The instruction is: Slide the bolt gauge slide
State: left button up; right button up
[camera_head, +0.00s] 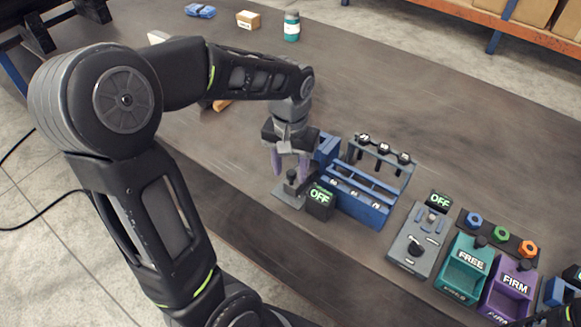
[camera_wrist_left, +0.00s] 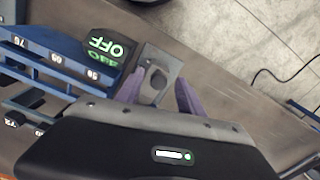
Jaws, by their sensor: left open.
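The bolt gauge (camera_head: 357,205) is a blue slotted rack with numbered marks, right of my left gripper; part of it shows at the left of the wrist view (camera_wrist_left: 45,52). A small grey plate (camera_wrist_left: 150,60) with a dark knob (camera_wrist_left: 158,78) lies beside it; the knob also shows in the head view (camera_head: 291,178). I cannot tell whether this is the gauge's slide. My left gripper (camera_head: 291,165) points down, its purple fingers open around the knob. In the wrist view the gripper (camera_wrist_left: 158,92) has the knob between its fingers, with gaps on both sides. My right gripper is not in view.
A black box reading OFF (camera_head: 320,201) stands between plate and gauge. To the right are a grey switch panel (camera_head: 417,240), a green FREE bin (camera_head: 468,268), a purple FIRM bin (camera_head: 508,292) and coloured nuts (camera_head: 500,234). The table's back (camera_head: 400,100) is mostly clear.

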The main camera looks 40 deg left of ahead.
pick_arm(q)
jog(key=shift+r+b, duration=0.35)
jog(key=shift+r, duration=3.55)
